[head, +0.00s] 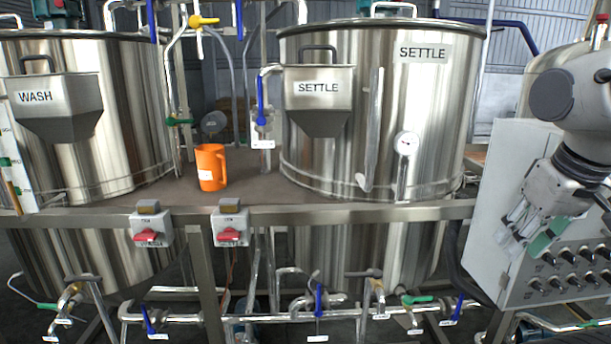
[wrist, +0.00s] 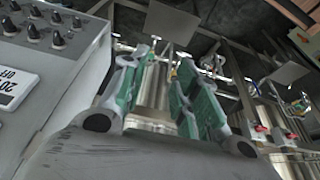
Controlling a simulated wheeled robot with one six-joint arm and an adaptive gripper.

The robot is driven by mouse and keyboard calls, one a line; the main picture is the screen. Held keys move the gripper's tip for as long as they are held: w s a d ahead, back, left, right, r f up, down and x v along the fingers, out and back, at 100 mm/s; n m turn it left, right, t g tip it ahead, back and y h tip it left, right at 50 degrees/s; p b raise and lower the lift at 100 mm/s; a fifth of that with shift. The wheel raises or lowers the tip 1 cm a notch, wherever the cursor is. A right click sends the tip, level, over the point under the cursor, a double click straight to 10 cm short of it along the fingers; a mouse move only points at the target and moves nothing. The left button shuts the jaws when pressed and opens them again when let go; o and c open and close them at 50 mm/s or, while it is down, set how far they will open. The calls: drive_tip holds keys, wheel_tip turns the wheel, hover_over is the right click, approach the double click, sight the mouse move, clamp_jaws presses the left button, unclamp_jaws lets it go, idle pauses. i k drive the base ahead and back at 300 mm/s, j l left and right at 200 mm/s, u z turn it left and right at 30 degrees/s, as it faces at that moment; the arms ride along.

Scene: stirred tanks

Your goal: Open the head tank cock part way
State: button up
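My gripper (head: 528,230) hangs at the right of the head view, in front of a grey control box. In the wrist view its two green-padded fingers (wrist: 160,80) stand apart with nothing between them. No cock in view carries a readable head tank label. A yellow-handled cock (head: 203,21) sits on pipework at the top, between the two large steel tanks, well left of my gripper. A blue-handled valve (head: 261,102) hangs on a pipe beside the tank marked SETTLE (head: 425,100). The other tank is marked WASH (head: 110,120).
The control box (head: 490,200) with several black knobs stands close to my gripper. An orange jug (head: 211,167) stands on the deck between the tanks. Two red switches (head: 150,237) are on the front rail. Low pipes with blue and green valve handles (head: 318,298) run below.

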sight(195, 22)
drive_tip(key=i+j, duration=0.1)
drive_tip(key=j, duration=0.75)
drive_tip(key=i+j, duration=0.15)
drive_tip(key=j, duration=0.3)
drive_tip(key=j+u, duration=0.1)
drive_tip(key=j, duration=0.3)
drive_tip(key=i+j, duration=0.15)
drive_tip(key=j, duration=0.3)
drive_tip(key=k+l, duration=0.15)
drive_tip(key=k, duration=0.25)
drive_tip(key=k+l, duration=0.2)
drive_tip(key=k, duration=0.15)
drive_tip(key=i+j, duration=0.3)
drive_tip(key=i, duration=0.15)
